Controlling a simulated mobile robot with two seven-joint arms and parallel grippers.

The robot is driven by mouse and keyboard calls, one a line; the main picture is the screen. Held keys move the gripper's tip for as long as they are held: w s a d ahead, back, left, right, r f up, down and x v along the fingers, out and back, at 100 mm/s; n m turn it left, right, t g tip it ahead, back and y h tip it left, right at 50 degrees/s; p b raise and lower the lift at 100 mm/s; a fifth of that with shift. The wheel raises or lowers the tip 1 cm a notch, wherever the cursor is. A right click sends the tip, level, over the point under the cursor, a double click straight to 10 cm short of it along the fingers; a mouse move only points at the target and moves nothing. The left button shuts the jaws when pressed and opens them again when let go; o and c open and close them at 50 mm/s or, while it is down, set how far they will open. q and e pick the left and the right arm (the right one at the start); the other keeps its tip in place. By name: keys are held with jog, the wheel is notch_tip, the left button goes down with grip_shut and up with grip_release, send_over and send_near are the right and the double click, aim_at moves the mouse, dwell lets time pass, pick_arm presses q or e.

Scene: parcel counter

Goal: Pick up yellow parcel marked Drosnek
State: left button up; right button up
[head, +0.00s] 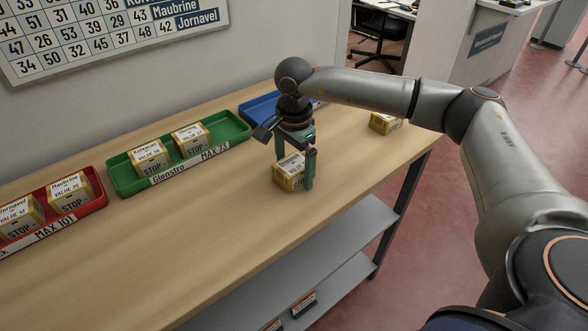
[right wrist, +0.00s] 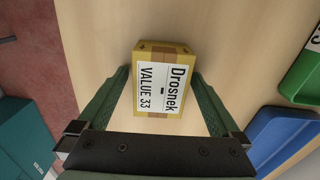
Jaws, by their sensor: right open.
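The yellow parcel (right wrist: 184,62) carries a white label reading Drosnek, VALUE 33, in the right wrist view. In the head view the parcel (head: 287,178) sits on the wooden counter, partly hidden by my right gripper (head: 294,178). In the right wrist view my right gripper (right wrist: 162,85) is open, with one green finger at each side of the parcel. A small gap seems to show beside the fingers; I cannot tell if either touches it. My left gripper is not in view.
A red tray (head: 98,187) marked MAX 101 holds two parcels at the left. A blue tray (head: 252,107) lies behind my gripper. Another yellow parcel (head: 384,124) stands near the right end. The front counter is clear.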

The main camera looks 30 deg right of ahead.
jog(key=c, duration=1.5)
jog(key=shift+r, duration=0.1)
